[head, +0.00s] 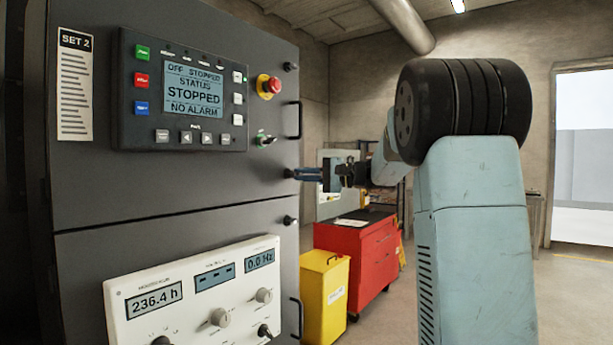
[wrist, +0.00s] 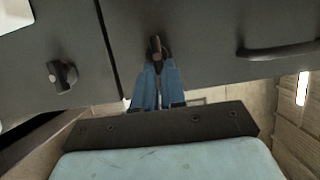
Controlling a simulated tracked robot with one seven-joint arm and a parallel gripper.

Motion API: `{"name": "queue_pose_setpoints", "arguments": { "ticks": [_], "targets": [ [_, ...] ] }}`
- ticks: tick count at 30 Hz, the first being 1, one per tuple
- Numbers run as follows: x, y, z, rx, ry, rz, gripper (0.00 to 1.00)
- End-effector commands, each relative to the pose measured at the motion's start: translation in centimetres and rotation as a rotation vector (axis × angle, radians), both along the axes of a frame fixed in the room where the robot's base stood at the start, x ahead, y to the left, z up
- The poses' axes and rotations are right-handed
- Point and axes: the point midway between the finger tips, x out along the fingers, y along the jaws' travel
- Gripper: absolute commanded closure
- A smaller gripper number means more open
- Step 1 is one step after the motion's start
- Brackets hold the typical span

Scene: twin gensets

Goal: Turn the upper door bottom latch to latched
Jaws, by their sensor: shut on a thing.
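The upper door bottom latch (head: 289,173) is a small dark knob near the lower right corner of the upper door (head: 200,185). In the wrist view the latch (wrist: 156,48) sticks out from the dark door at the tips of my fingers. My gripper (head: 298,174) reaches it from the right, and its blue fingers (wrist: 157,72) are closed on the knob. The fingers hide part of the knob, so I cannot tell its exact turn.
The upper door also carries a top latch (head: 290,67), a handle (head: 293,120) and a red stop button (head: 268,86). The lower door's latch (head: 290,220) sits just below the seam. A yellow bin (head: 325,300) and red cabinet (head: 365,255) stand behind, with open floor at right.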

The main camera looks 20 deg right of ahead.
Motion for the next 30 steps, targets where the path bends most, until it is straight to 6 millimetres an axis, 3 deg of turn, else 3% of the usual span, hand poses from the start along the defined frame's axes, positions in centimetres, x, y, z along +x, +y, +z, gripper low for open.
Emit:
{"name": "queue_pose_setpoints", "arguments": {
  "ticks": [6, 7, 14, 23, 30],
  "targets": [
    [0.1, -0.3, -0.4, -0.002, 0.007, -0.006, 1.0],
    [0.1, -0.3, -0.4, -0.002, 0.007, -0.006, 0.87],
    [0.1, -0.1, -0.2, -0.002, 0.003, -0.003, 0.65],
    [-0.1, -0.2, -0.1, -0.001, 0.002, -0.001, 0.64],
    [-1.5, -2.7, -0.2, -0.001, 0.002, -0.003, 0.64]
  ]
}}
